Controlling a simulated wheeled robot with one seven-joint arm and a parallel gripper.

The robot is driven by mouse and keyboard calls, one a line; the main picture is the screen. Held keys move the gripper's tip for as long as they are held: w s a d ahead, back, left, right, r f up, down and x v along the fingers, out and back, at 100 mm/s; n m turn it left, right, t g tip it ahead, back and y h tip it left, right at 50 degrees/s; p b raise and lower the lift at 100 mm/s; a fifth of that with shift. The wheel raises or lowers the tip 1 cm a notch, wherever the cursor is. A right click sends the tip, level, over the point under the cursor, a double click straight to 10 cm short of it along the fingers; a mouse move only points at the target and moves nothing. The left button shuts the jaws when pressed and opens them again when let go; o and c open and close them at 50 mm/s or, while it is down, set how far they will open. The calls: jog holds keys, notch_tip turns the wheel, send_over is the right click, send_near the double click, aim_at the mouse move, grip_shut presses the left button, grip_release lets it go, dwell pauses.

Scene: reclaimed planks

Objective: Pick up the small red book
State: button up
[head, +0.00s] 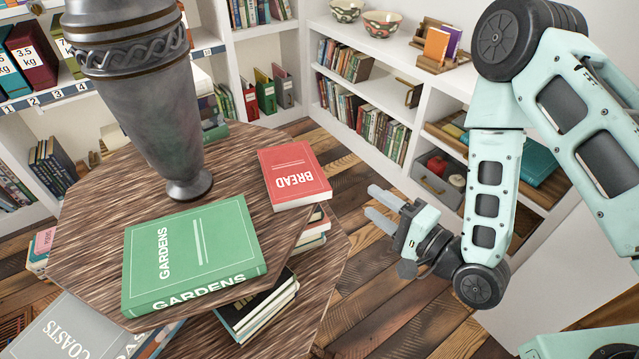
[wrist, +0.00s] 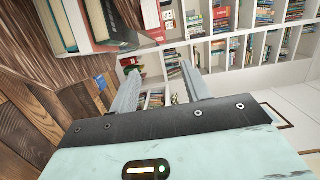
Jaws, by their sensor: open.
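The small red book (head: 294,175), titled BREAD, lies flat on the right part of the wooden table top (head: 90,219), partly over its edge. My gripper (head: 376,205) is to the right of the red book in the head view, apart from it, with its fingers pointing left. Its two fingers are spread with nothing between them; the wrist view shows the same open gripper (wrist: 158,88). In the wrist view, the edges of several books show at the top left, but I cannot tell which is the red one.
A larger green GARDENS book (head: 190,252) lies left of the red book. A tall grey metal vase (head: 160,110) stands behind it. More books (head: 262,305) sit on a lower level. White bookshelves (head: 395,92) line the back and right. Floor right of the table is clear.

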jog(key=b, duration=0.3)
send_near(317, 161)
jog(key=x, duration=0.4)
jog(key=shift+f+p+x, duration=0.15)
jog(key=shift+f+x, duration=0.05)
jog(key=shift+x, duration=0.8)
jog(key=shift+f+p+x, duration=0.2)
jog(key=shift+x, duration=0.85)
jog(key=shift+f+p+x, duration=0.15)
jog(key=shift+f+x, duration=0.05)
jog(key=shift+x, duration=0.8)
jog(key=shift+r, duration=0.1)
grip_shut()
